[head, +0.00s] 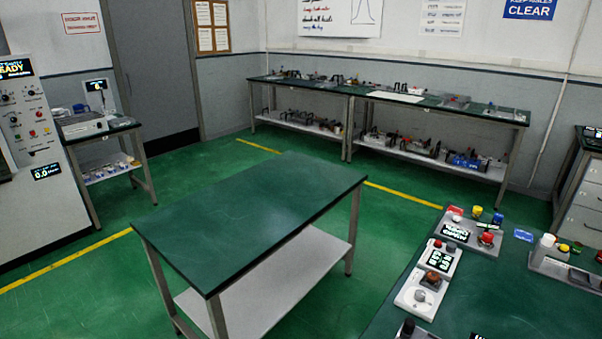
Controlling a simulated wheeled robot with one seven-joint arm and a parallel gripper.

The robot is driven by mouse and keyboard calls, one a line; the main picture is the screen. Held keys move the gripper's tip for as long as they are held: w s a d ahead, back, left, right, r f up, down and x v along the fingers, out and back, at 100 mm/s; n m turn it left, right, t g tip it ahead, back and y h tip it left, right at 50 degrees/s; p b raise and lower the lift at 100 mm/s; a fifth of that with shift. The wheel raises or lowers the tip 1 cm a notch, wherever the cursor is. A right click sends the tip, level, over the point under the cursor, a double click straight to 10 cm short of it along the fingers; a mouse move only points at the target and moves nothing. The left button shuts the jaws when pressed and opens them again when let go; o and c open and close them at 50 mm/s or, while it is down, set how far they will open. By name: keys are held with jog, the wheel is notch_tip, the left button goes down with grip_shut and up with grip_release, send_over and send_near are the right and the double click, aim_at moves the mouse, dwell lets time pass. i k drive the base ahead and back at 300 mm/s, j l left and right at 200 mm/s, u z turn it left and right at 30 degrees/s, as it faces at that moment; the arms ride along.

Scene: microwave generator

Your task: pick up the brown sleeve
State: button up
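I cannot pick out the brown sleeve for certain. A small reddish-brown round piece (438,260) sits on a white fixture (409,299) at the left edge of the green-topped bench at the lower right. It is too small to tell whether it is a sleeve. My gripper is not in view.
An empty green-topped table (250,215) with a lower shelf stands mid-floor. Long benches (395,95) with many small parts line the back wall. A small side table (107,130) and a control cabinet (35,190) stand left. Green floor is open between them.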

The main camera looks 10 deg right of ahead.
aim_at(431, 277)
jog(key=z, duration=1.2)
